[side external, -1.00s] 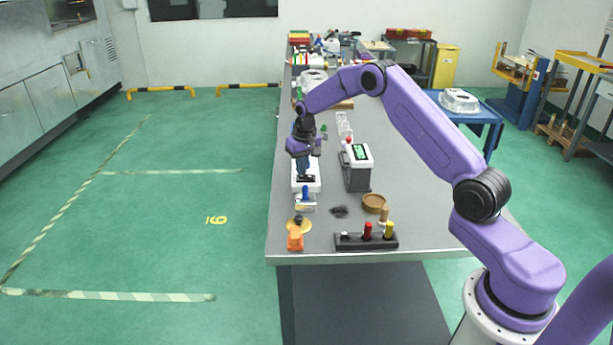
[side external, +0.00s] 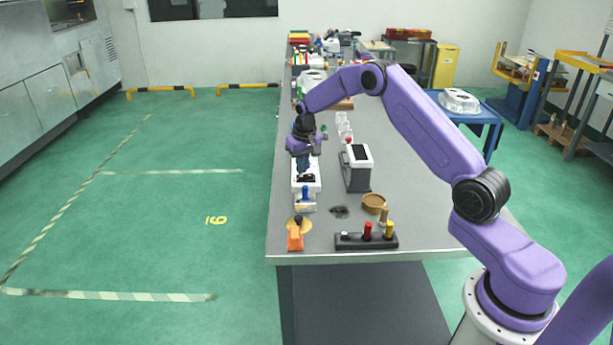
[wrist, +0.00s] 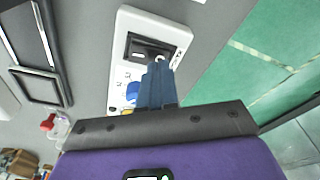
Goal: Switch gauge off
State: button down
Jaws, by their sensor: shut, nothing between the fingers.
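The gauge (side external: 358,170) is a white and dark grey box on the bench, and its screen (side external: 360,153) is dark. To its left lies a white switch box (side external: 314,186), which also shows in the wrist view (wrist: 181,34) with a black switch (wrist: 148,47) in a dark recess. My gripper (side external: 304,173) is shut and empty, pointing down over this box. In the wrist view its blue fingertips (wrist: 159,64) are at the near edge of the switch; I cannot tell whether they touch it. They hide part of the switch.
A dark rack (side external: 350,241) with red and yellow handles, a round wooden dish (side external: 374,202) and a dark pile (side external: 340,211) lie to the right. The bench's right side is clear.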

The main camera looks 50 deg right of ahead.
notch_tip(320, 180, up, 6)
jog(key=shift+f, duration=0.1)
dwell(0.6)
